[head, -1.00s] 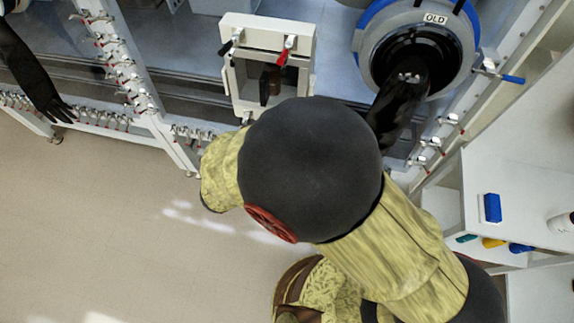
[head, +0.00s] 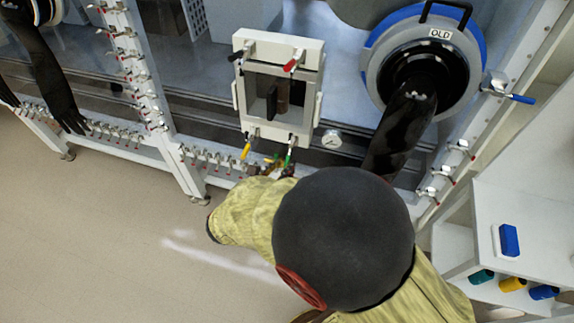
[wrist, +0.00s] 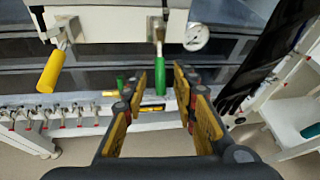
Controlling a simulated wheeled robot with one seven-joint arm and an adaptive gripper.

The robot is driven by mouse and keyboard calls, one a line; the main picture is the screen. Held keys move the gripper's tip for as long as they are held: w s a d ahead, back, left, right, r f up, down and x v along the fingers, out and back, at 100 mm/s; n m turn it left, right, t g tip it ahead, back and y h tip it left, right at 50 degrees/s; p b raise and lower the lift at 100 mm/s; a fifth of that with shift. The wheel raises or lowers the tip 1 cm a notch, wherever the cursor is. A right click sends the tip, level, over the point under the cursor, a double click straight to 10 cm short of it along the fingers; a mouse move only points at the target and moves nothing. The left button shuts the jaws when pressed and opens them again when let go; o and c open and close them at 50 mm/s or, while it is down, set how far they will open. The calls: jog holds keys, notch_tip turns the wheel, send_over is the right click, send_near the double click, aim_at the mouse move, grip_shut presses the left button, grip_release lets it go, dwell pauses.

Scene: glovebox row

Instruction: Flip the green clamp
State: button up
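The green clamp (head: 289,156) is at the lower right edge of the small framed door in the head view. In the wrist view the green clamp (wrist: 160,79) hangs with its handle pointing down from a metal stem. My gripper (wrist: 160,82) is open, with its two black and yellow fingers on either side of the handle in the picture. I cannot tell how far beyond the fingertips the handle is, and I see no clear contact. In the head view my gripper (head: 276,168) is just below the door, partly hidden by my arm.
A yellow clamp (wrist: 50,72) hangs left of the green one, and a round gauge (wrist: 196,36) is to the right. The door (head: 277,95) has red and black clamps on top. A black glove (head: 400,130) hangs at right. A shelf (head: 530,195) stands at lower right.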

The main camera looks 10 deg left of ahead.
aim_at(286, 164)
jog(key=shift+b+x, duration=0.4)
jog(key=shift+x, duration=1.3)
jog(key=shift+c, duration=0.5)
grip_shut()
